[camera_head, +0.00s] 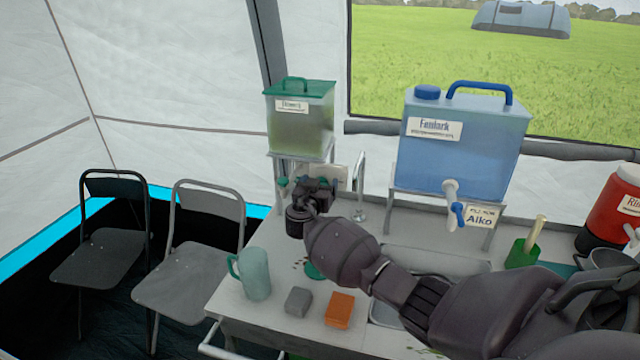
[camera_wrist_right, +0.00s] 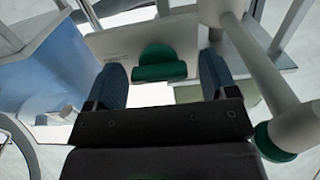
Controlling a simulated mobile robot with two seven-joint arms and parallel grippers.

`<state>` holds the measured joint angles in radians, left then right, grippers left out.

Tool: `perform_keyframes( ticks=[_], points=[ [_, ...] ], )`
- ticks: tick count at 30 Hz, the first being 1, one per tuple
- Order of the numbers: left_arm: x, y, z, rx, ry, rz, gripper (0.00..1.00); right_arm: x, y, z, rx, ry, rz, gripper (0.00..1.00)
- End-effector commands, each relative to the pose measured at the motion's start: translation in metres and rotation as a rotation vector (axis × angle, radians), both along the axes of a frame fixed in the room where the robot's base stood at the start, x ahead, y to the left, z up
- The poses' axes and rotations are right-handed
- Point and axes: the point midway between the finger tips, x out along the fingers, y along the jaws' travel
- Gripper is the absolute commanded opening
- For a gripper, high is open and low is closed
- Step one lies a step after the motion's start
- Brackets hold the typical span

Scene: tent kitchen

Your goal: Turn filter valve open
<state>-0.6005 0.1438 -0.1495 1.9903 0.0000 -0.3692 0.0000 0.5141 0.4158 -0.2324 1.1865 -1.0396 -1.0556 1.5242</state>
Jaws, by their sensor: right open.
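The green-lidded filter tank (camera_head: 300,120) stands on a raised shelf at the back of the table. My right gripper (camera_head: 318,190) is just below it, and its body hides part of the area under the tank. In the right wrist view the green valve handle (camera_wrist_right: 158,66) sits on a pale panel (camera_wrist_right: 110,42). The right gripper (camera_wrist_right: 164,80) is open, with its two blue-grey fingers on either side of the handle. Whether either finger touches the handle I cannot tell. My left gripper is not in view.
A blue water tank (camera_head: 455,145) with a tap (camera_head: 453,200) stands to the right. A teal mug (camera_head: 254,274), a grey block (camera_head: 298,302) and an orange block (camera_head: 339,309) are on the table near my right arm. A thin metal faucet (camera_head: 360,190) rises beside the gripper.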

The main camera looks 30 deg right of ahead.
Motion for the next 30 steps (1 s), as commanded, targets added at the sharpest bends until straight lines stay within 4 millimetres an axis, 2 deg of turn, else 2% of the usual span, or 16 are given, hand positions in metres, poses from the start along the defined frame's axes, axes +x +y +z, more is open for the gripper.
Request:
perform_keyframes(
  ticks=[11, 14, 21, 30],
  points=[
    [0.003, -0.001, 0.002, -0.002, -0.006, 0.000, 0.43, 0.003, -0.004, 0.000, 0.001, 0.001, 0.000, 0.79],
    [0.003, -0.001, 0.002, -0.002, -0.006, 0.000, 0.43, 0.003, -0.004, 0.000, 0.001, 0.001, 0.000, 0.66],
    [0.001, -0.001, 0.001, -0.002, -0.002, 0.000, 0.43, 0.003, -0.004, 0.000, 0.001, 0.001, -0.001, 0.30],
    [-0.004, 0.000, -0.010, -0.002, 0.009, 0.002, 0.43, 0.003, -0.003, -0.002, -0.015, 0.020, -0.001, 0.29]
  ],
)
